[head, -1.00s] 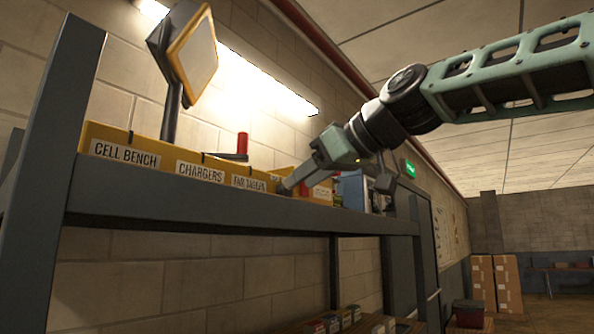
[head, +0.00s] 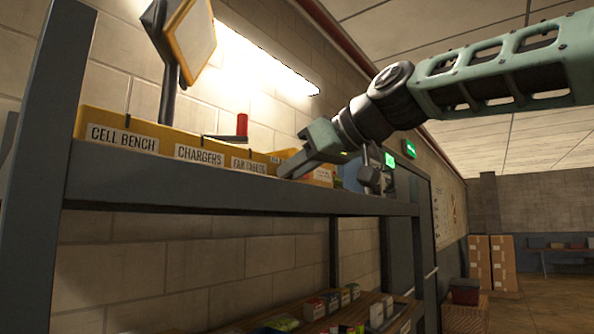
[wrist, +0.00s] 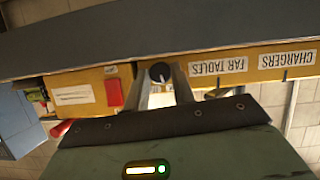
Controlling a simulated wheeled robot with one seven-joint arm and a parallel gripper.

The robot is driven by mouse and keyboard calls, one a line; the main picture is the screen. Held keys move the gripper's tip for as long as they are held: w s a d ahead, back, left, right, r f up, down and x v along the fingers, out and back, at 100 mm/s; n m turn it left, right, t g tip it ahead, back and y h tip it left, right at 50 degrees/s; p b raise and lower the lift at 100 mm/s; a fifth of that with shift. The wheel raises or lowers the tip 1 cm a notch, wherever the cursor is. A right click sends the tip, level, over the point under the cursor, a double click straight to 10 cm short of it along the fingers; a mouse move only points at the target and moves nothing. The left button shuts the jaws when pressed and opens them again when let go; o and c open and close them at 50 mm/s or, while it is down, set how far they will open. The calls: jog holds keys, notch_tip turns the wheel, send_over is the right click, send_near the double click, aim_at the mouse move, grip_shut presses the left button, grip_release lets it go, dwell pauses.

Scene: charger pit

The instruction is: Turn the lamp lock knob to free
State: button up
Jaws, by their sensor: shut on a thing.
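In the wrist view a round black knob (wrist: 160,72) with a pale mark on its face sits at the front of the yellow bin row, beside the FAR TABLES label. It is the only knob I see; no lock or free marking on it is legible. My gripper (wrist: 162,84) has its two fingers on either side of the knob and is shut on it. In the head view my gripper (head: 283,174) reaches the shelf front from the right, and its fingers hide the knob. The square yellow-framed lamp (head: 190,38) stands on a dark post above the bins.
A dark shelf edge (head: 180,197) runs below the labelled yellow bins (head: 200,145). A red upright handle (head: 242,124) rises behind them. A red block (wrist: 114,93) is beside the knob in the wrist view. The lower shelf holds small boxes (head: 330,302).

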jog(key=shift+w+d+f+m+g+y+b, duration=0.15)
jog(key=shift+m+g+y+b, duration=0.3)
jog(key=shift+m, duration=0.35)
jog(key=shift+r+m, duration=0.2)
jog(key=shift+m, duration=0.1)
jog(key=o, duration=1)
jog(key=b+v, duration=0.6)
jog(key=v, duration=1.1)
jog(key=shift+d, duration=0.25)
